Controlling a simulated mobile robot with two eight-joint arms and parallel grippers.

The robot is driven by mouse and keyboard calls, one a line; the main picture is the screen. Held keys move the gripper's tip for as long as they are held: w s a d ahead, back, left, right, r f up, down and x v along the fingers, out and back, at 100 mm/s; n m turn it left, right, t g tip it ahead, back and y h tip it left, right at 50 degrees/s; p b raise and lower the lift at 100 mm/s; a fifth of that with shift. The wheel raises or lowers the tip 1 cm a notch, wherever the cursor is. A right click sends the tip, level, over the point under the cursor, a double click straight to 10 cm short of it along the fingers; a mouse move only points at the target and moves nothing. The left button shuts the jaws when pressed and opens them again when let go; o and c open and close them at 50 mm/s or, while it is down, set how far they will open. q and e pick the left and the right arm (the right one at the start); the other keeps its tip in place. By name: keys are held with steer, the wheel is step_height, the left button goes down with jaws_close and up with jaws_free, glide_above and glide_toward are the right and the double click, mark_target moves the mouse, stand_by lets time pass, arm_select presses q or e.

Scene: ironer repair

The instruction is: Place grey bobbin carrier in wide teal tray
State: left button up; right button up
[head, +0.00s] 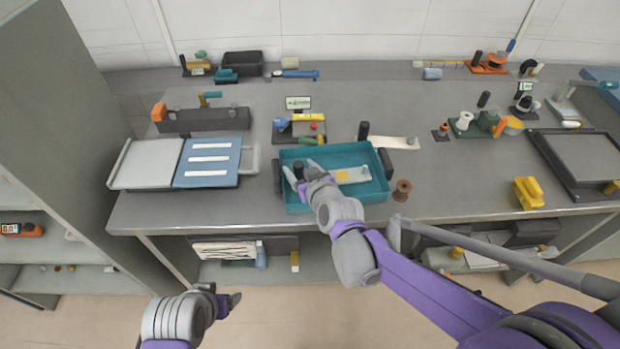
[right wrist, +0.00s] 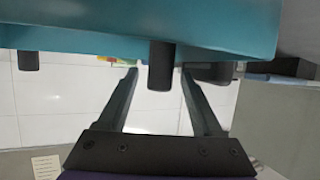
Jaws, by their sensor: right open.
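The wide teal tray (head: 345,153) stands near the front edge of the workbench. A flat pale grey bar with a yellow patch (head: 350,175) lies inside it and looks like the bobbin carrier. A dark upright post (head: 298,169) stands at its left end; the join is hidden by my gripper. My right gripper (head: 301,176) is open over the left part of the tray, its fingers on either side of the post. In the right wrist view a dark post (right wrist: 160,66) shows between the open fingers, apart from both. My left gripper (head: 226,300) hangs low before the bench.
A blue panel with white strips (head: 208,160) lies left of the tray. A brown spool (head: 402,190) stands close to its right side. A pale strip (head: 395,142) lies behind it. A yellow block (head: 528,193) and a framed grey panel (head: 582,157) are farther right.

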steer(key=p+v, duration=0.1)
steer(key=v, duration=0.9)
steer(key=s+d+f+m+g+h, duration=0.2)
steer(key=s+d+f+g, duration=0.2)
steer(key=s+d, duration=0.45)
steer(key=s+d+f+m+g+h, duration=0.2)
steer(key=s+d+f+g+h, duration=0.3)
steer(key=s, duration=0.7)
step_height(320, 180, up, 7)
steer(key=t+y+p, duration=0.1)
steer(key=y+p, duration=0.1)
steer(key=p, duration=0.3)
steer(key=shift+w+d+t+p, duration=0.4)
